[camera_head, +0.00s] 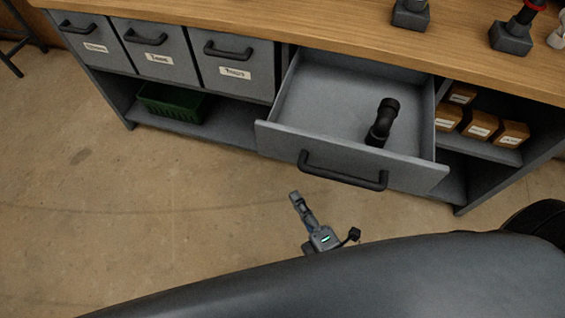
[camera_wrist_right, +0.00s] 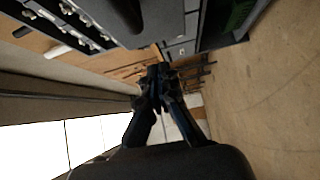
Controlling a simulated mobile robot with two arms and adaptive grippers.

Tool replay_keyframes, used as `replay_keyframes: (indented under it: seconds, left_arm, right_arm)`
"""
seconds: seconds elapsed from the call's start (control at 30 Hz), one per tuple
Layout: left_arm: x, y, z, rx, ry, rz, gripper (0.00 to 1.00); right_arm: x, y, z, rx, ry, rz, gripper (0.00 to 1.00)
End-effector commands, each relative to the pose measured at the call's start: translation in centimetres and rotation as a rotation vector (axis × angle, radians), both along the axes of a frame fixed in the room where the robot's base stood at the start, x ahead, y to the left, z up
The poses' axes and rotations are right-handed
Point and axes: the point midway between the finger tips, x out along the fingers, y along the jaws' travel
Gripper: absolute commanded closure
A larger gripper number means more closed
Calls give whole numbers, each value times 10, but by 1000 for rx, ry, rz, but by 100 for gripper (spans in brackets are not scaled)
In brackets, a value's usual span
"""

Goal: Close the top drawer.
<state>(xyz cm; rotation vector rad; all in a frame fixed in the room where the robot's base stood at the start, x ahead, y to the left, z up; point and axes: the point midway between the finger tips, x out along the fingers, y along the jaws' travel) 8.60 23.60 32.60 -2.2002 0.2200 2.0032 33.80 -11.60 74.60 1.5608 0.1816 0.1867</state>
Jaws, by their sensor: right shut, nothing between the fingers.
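The top drawer (camera_head: 283,139) is a grey drawer pulled out from under the wooden counter in the head view. Its dark bar handle (camera_head: 343,177) is on the front panel. My left gripper is not in view.
Shut grey drawers (camera_head: 153,52) with labels are to the left. A green crate (camera_head: 173,103) is on the lower shelf, and small brown boxes (camera_head: 480,127) are on the right shelf. Dark fittings (camera_head: 511,40) stand on the wooden counter (camera_head: 330,30). The floor in front is clear.

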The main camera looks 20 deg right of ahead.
Motion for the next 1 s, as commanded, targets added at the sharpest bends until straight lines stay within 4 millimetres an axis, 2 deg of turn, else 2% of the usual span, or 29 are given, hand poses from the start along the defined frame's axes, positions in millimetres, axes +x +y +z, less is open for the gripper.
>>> replay_keyframes:
  seconds: [0.13,0.37,0.5,0.7,1.0]
  left_arm:
    - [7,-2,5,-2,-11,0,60]
    - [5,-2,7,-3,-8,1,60]
    - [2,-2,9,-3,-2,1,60]
    - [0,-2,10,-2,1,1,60]
    - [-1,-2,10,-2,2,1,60]
  right_arm:
    - [32,8,3,3,-4,1,100]
    - [80,19,2,3,-2,0,100]
    - [98,8,1,-1,1,2,100]
    - [111,-1,0,1,2,1,100]
    - [112,-2,-1,1,2,1,100]
